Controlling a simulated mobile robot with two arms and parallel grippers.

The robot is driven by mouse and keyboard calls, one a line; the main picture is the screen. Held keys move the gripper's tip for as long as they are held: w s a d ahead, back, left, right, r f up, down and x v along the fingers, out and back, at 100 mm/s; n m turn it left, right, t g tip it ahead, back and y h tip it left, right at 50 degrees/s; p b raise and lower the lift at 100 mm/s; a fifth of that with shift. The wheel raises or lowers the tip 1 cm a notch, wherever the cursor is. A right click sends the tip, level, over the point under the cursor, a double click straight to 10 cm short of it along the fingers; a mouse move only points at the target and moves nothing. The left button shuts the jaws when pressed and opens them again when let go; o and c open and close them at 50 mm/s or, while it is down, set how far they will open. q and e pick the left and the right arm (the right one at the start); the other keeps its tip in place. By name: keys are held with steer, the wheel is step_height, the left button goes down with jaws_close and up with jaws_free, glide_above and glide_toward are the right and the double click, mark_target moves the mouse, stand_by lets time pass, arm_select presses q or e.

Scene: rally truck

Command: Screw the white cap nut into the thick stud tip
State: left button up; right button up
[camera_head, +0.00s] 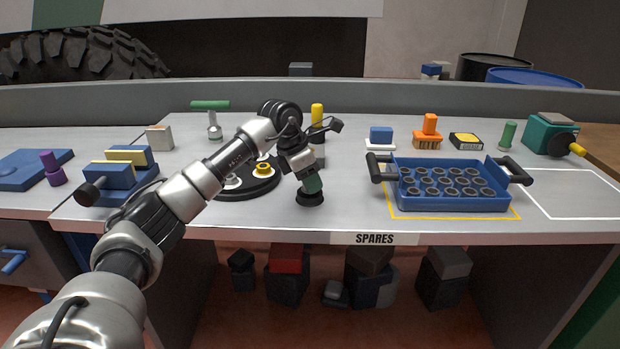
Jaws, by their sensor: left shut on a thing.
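My left gripper (308,178) reaches down over the front middle of the table, right of the round black tray. It is shut on a dark green piece with a round black base (310,198); the base is at or just above the table top, I cannot tell which. White cap-like pieces (232,183) sit on the black tray (258,191), beside a yellow one (263,169). My arm hides part of the tray. I cannot make out for sure which piece is the thick stud tip. My right gripper is not in view.
A blue crate (450,203) with several dark round cells stands at the right inside a yellow outline. Blue blocks (118,179) are at left. The white-outlined area (575,190) is clear.

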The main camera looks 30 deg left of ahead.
arm_select(q)
steer(key=m+g+h, duration=0.1)
steer(key=m, duration=0.4)
steer(key=m+g, duration=0.1)
steer(key=m, duration=0.2)
steer(key=shift+m+g+h, duration=0.4)
steer(key=o, duration=0.7)
steer(key=shift+o, duration=0.2)
steer(key=n+t, duration=0.1)
steer(key=n, duration=0.2)
steer(key=n+t+y, duration=0.1)
steer(key=n, duration=0.2)
steer(key=n+y, duration=0.1)
steer(key=n, duration=0.2)
steer(key=n+t, duration=0.1)
steer(key=n, duration=0.2)
steer(key=shift+y, duration=0.4)
